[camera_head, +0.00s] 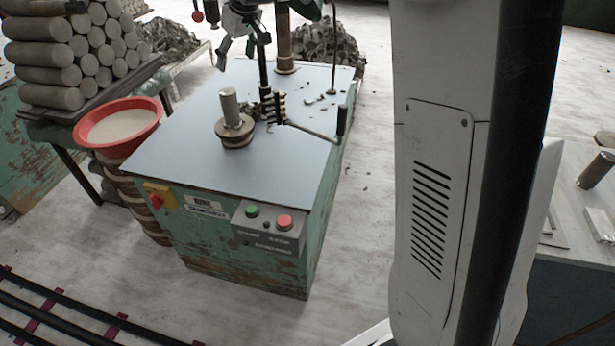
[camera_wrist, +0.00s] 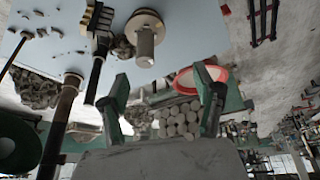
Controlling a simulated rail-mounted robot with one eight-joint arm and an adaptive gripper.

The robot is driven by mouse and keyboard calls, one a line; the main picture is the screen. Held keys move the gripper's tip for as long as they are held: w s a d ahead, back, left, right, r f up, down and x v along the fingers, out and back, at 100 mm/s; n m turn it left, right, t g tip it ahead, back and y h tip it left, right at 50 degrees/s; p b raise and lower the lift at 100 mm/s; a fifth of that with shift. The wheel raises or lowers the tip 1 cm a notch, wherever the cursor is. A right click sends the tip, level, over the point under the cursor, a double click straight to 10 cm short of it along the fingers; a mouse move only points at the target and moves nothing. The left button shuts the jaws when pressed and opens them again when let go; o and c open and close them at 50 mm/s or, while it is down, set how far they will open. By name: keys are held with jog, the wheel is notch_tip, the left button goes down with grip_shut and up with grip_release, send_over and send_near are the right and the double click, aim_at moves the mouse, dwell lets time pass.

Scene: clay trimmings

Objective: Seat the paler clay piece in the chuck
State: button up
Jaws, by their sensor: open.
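A clay cylinder (camera_head: 229,104) stands upright in the round chuck (camera_head: 236,140) on the machine top; it also shows in the wrist view (camera_wrist: 145,47), where the picture is upside down, with the chuck disc (camera_wrist: 146,18). It looks grey-tan. A second, browner-looking clay cylinder (camera_head: 597,169) lies on the pale table at the right edge of the head view. My gripper (camera_head: 237,52) is above the far part of the machine, apart from the chuck. Its two fingers (camera_wrist: 160,76) are spread with nothing between them in the wrist view. Contact between cylinder base and chuck is too small to read.
A crank handle (camera_head: 341,122) and a post with dark blocks (camera_head: 266,95) stand beside the chuck, with small trimmings around. A red basin (camera_head: 78,134) and stacked clay cylinders (camera_head: 48,76) are at left. The machine top's near left is clear.

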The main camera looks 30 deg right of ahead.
jog(key=s+r+m+t, duration=0.1)
jog(key=s+r+m, duration=0.15)
jog(key=s, duration=1.85)
jog(key=s+f+m, duration=0.1)
jog(key=s+f, duration=0.3)
jog(key=s, duration=0.6)
jog(key=s+f+m+t+h, duration=0.1)
jog(key=s+f, duration=0.4)
jog(key=s, duration=0.5)
jog(key=shift+a+f+h, duration=0.2)
jog(key=shift+f+h, duration=0.1)
jog(key=shift+s, duration=0.1)
notch_tip(320, 180, down, 2)
jog(key=shift+f+b, duration=0.1)
jog(key=shift+b, duration=1)
